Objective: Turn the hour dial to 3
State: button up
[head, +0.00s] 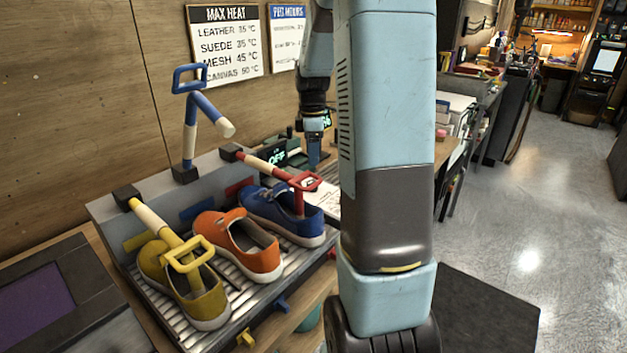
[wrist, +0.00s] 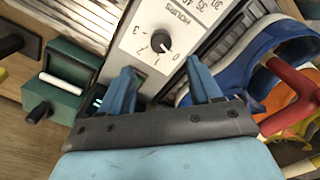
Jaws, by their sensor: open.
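The hour dial (wrist: 160,42) is a small black knob on a pale panel (wrist: 185,18) marked HOURS, with the numbers 0 to 3 around it. A pale mark on the knob seems to point toward the 0, but it is small. In the wrist view my gripper (wrist: 163,86) is open and empty. Its two blue fingers lie apart, below the knob in the picture, and do not touch it. In the head view my gripper (head: 314,150) points down near the back right of the shoe rack; I cannot make out the dial there.
A blue shoe (wrist: 235,65) lies close right of the panel. A green box with a white bar (wrist: 62,80) is at left. In the head view, yellow, orange (head: 240,245) and blue shoes stand on a slatted rack with coloured arms. An OFF display (head: 277,157) is behind.

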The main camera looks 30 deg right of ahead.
aim_at(312, 181)
notch_tip(312, 181, down, 10)
jog(key=shift+r, duration=0.2)
dwell(0.3)
jog(key=shift+r, duration=0.1)
jog(key=c, duration=1)
